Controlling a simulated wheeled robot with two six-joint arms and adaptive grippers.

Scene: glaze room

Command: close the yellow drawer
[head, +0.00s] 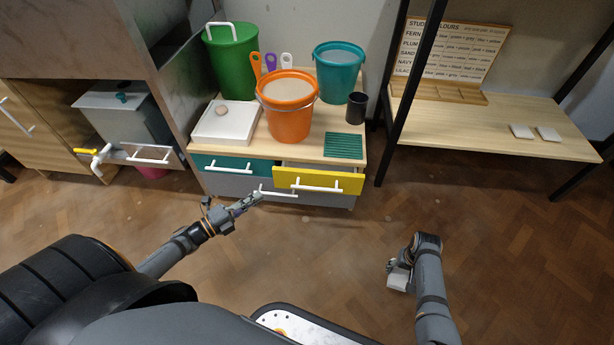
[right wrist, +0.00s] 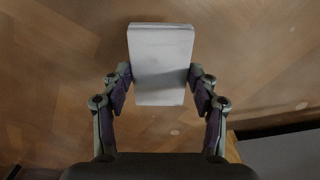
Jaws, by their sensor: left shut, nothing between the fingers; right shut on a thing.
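The yellow drawer (head: 319,181) sits at the upper right of the low cabinet in the head view. It stands pulled out, with its inside showing behind the yellow front, and has a white bar handle (head: 316,187). My left gripper (head: 258,198) is shut and empty, left of the yellow drawer and lower in the picture, close to the grey drawer's handle; I cannot tell if it touches. My right gripper (head: 394,273) is shut on a white block (right wrist: 160,62), held over the floor to the right of the cabinet.
A teal drawer (head: 233,165) and a grey drawer (head: 229,185) look shut. The cabinet top holds an orange bucket (head: 287,120), green bin (head: 232,50), teal bucket (head: 339,70), black cup (head: 356,108) and green ridged mat (head: 343,146). Open floor lies in front.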

